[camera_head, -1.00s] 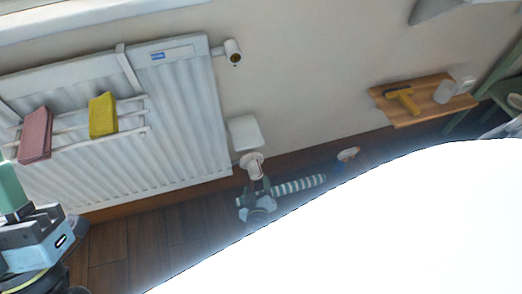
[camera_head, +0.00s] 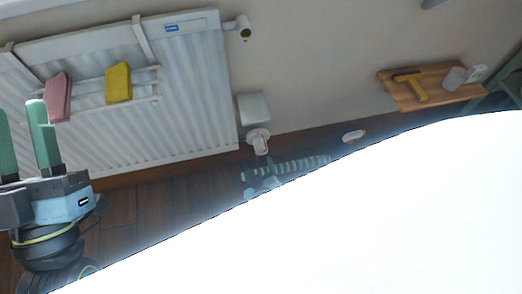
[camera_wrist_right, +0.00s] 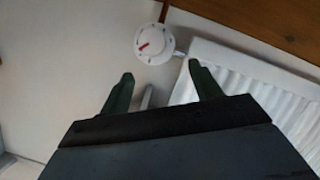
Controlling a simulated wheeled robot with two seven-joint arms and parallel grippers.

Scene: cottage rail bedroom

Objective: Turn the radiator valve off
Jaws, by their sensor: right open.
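A round white valve dial (camera_wrist_right: 155,44) with a red pointer shows in the right wrist view, on a short pipe beside the corner of a ribbed white radiator (camera_wrist_right: 270,85). My right gripper (camera_wrist_right: 161,75) is open and empty; its green fingers point toward the dial, apart from it. In the head view the right gripper (camera_head: 19,108) shows at the left edge, in front of the radiator (camera_head: 190,75). A white pipe fitting (camera_head: 244,27) sits at the radiator's upper right, and a white rounded piece (camera_head: 258,140) near its lower right corner. I cannot tell which is the dial. My left gripper is not in view.
A pink cloth (camera_head: 58,98) and a yellow cloth (camera_head: 118,83) hang on the radiator's rail. A white box (camera_head: 252,107) is on the wall. A wooden shelf (camera_head: 440,84) holds a yellow-handled tool. A striped roll lies on the floor. A large bright white surface (camera_head: 350,220) hides the lower right.

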